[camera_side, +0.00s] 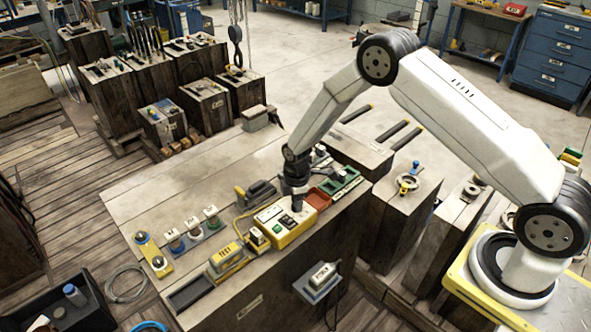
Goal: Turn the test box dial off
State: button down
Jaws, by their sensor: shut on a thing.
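The yellow test box (283,236) with a pale top panel sits near the front edge of the wooden bench. My gripper (296,202) points straight down at the box's back right part. Its fingers are dark and small here, and they appear shut on the dial at the top of the box. The dial itself is hidden by the fingers, so its setting cannot be read. Dark switches or sockets show on the panel to the left of the fingers.
A red tray (318,199) and a green rack (346,180) lie close to the right of my gripper. The bench's (150,205) back left is mostly clear.

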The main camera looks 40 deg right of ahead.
jog(key=n, duration=0.5)
dwell(0.5)
jog(key=shift+c, duration=1.6)
grip_release()
jog(key=shift+r, duration=0.1)
jog(key=shift+r, duration=3.8)
jog(key=shift+r, duration=0.1)
